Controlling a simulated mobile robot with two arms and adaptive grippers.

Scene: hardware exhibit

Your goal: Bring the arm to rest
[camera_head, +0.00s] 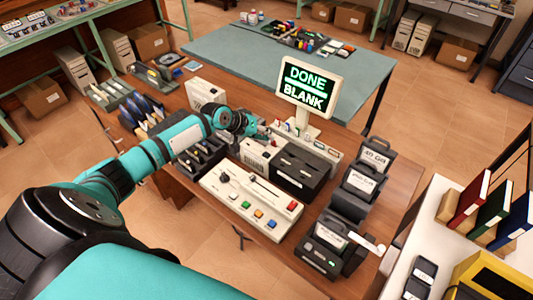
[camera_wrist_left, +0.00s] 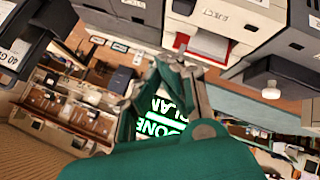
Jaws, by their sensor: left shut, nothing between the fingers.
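My left arm (camera_head: 150,155) reaches in from the left over the wooden workbench. My left gripper (camera_head: 264,131) is shut and empty above the devices, left of the small monitor (camera_head: 311,85), which reads "DONE BLANK". In the left wrist view the gripper fingers (camera_wrist_left: 181,72) show close up, and the monitor's green lettering (camera_wrist_left: 165,118) appears upside down behind them. I cannot tell whether the gripper touches anything. My right gripper is not in view.
A control panel (camera_head: 235,205) with coloured buttons lies below the gripper. Black boxes (camera_head: 300,170) and card-like slotted units (camera_head: 362,180) stand to its right. A grey-green table (camera_head: 225,50) is behind. A white shelf with binders (camera_head: 492,208) is at right.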

